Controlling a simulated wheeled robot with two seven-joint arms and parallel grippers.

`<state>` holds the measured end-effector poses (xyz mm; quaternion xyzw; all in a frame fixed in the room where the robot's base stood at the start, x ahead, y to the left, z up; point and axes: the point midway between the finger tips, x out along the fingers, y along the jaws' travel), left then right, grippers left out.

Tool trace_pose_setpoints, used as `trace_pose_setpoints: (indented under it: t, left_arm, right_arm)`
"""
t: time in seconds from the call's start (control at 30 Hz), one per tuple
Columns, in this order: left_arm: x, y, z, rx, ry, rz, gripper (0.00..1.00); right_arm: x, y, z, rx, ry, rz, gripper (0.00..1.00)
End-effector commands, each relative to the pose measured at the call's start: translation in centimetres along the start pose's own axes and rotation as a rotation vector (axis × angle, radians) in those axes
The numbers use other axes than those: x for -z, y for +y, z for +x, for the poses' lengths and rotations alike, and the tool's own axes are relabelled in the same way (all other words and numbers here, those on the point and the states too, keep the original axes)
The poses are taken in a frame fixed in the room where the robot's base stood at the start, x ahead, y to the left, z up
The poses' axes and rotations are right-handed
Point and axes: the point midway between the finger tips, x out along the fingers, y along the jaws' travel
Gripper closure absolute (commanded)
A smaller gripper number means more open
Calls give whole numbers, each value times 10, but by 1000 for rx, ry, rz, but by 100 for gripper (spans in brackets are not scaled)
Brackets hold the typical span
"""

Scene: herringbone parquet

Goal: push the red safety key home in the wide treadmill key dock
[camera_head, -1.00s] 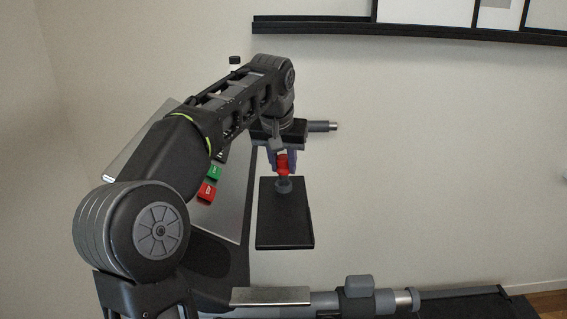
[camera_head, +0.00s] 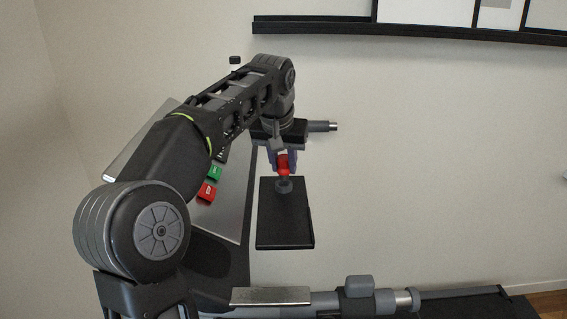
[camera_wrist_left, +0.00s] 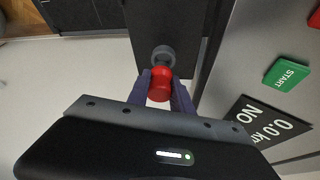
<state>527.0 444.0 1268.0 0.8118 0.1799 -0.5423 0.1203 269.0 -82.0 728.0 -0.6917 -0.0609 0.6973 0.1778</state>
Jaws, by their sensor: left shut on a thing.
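The red safety key (camera_head: 283,163) is between the fingers of my left gripper (camera_head: 281,160), which is shut on it. It also shows in the left wrist view (camera_wrist_left: 160,84), between the two purple-grey fingers. The round grey key dock (camera_head: 284,185) stands on a black tray-like panel (camera_head: 285,225). In the left wrist view the dock (camera_wrist_left: 163,56) is directly beyond the key's end. The key lines up with the dock and seems to meet it, but I cannot tell how deep it sits. My right gripper is in neither view.
The treadmill console has a green START button (camera_wrist_left: 287,74) and a red button (camera_head: 207,192) beside the panel. A display (camera_wrist_left: 262,122) reads 0.0 km. A black wall ledge (camera_head: 400,30) runs along the top right.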

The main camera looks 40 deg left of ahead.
Motion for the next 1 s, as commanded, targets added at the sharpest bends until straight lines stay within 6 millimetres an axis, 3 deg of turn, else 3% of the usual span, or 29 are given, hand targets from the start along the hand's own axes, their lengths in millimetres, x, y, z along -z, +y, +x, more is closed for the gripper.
trace_pose_setpoints:
  t: [1.0]
  left_arm:
    - [-8,0,18,0,0,-1,100]
  right_arm:
    - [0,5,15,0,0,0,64]
